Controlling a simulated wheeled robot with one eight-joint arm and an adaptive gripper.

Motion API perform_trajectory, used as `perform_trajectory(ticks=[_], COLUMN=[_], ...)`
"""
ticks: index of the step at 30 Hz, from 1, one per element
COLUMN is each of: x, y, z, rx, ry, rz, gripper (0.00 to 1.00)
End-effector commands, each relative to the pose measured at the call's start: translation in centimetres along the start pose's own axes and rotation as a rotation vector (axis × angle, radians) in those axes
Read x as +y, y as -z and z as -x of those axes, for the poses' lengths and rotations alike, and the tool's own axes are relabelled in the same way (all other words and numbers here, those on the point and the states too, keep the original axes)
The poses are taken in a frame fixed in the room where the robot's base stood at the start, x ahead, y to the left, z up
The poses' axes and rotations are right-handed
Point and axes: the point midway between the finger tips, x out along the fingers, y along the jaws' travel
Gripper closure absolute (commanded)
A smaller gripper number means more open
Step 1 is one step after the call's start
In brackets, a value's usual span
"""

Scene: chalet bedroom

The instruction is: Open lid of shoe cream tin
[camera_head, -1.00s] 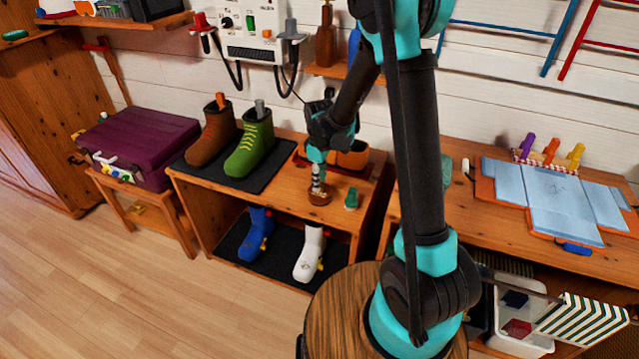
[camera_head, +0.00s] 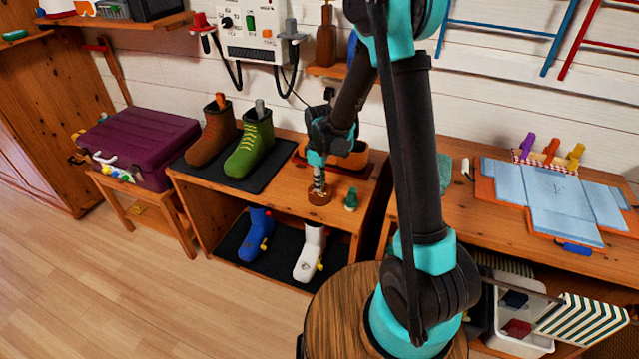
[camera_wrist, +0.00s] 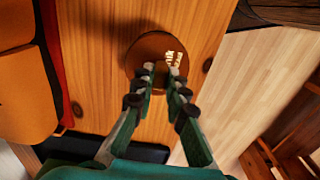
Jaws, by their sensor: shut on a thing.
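The shoe cream tin (camera_head: 319,199) is small, round and brown. It is on the front part of the wooden bench top, and its round brown top (camera_wrist: 146,47) fills the upper middle of the wrist view. A pale gold tab (camera_wrist: 173,57) shows on the tin, right at my fingertips. My gripper (camera_wrist: 161,70) points down at the tin and is shut on the gold tab. My gripper (camera_head: 318,188) also shows in the head view, directly above the tin. The fingers partly cover the tin's near side. I cannot tell whether the lid is lifted.
A small green object (camera_head: 351,199) stands just right of the tin. An orange box (camera_head: 352,157) is behind my gripper. A green boot (camera_head: 254,143) and a brown boot (camera_head: 213,129) stand on a dark mat to the left. Open floor (camera_head: 150,290) lies in front.

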Motion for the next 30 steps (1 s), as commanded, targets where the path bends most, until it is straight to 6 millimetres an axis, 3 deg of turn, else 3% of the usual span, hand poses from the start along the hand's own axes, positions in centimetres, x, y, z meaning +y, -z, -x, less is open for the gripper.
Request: perform_trajectory(ticks=[11,30], x=[0.3,2.7], y=[0.0,0.0], z=[0.2,1.6], rx=[0.001,0.001], ry=[0.034,0.425], rz=[-0.001,-0.001], gripper=[1.0,1.0])
